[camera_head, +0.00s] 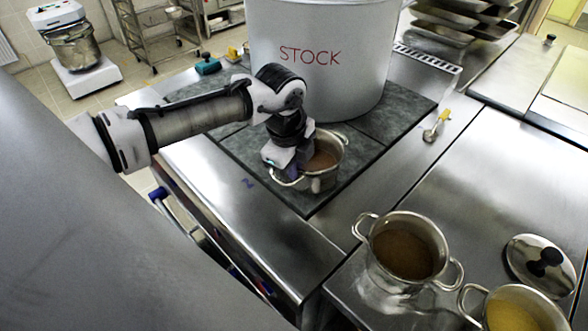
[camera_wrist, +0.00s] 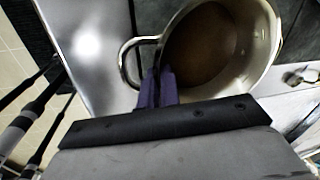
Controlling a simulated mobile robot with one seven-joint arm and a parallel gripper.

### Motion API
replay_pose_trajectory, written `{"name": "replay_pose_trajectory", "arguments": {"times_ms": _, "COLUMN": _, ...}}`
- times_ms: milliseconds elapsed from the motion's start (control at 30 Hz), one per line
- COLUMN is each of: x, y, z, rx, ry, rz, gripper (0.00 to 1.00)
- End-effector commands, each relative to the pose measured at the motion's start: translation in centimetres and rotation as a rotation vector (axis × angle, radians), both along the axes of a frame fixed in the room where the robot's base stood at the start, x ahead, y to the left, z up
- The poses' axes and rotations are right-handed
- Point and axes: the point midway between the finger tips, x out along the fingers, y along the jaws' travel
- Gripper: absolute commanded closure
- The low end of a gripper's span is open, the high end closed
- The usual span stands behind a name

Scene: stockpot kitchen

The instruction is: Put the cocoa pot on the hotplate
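A small steel pot with brown contents (camera_head: 324,168) is at the front part of the dark hotplate surface (camera_head: 300,200), upright, in front of the big STOCK pot. I cannot tell whether its base touches the surface. It also shows in the wrist view (camera_wrist: 262,60), with a loop handle on its left. My gripper (camera_head: 290,165) is at its left rim. In the wrist view the purple fingers (camera_wrist: 158,88) are close together with the pot's wall between them. A second brown-filled pot (camera_head: 403,250) stands on the right counter. Which one is cocoa is unlabelled.
The tall STOCK pot (camera_head: 320,60) fills the back of the dark surface, close behind my wrist. A lid (camera_head: 541,265) and a yellow-filled pot (camera_head: 512,312) are at the front right. A yellow-handled tool (camera_head: 436,125) lies right of the surface. The steel counter between is bare.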

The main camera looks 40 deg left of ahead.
Motion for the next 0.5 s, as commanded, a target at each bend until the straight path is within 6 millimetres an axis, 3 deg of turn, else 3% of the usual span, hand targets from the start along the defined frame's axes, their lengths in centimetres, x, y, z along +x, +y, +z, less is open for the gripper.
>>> {"name": "replay_pose_trajectory", "arguments": {"times_ms": 133, "x": 0.1, "y": 0.0, "z": -1.2, "rx": 0.001, "ry": -0.003, "rz": -0.001, "gripper": 1.00}}
{"name": "replay_pose_trajectory", "arguments": {"times_ms": 500, "x": 0.1, "y": 0.0, "z": -1.6, "rx": -0.001, "ry": -0.004, "rz": -0.001, "gripper": 1.00}}
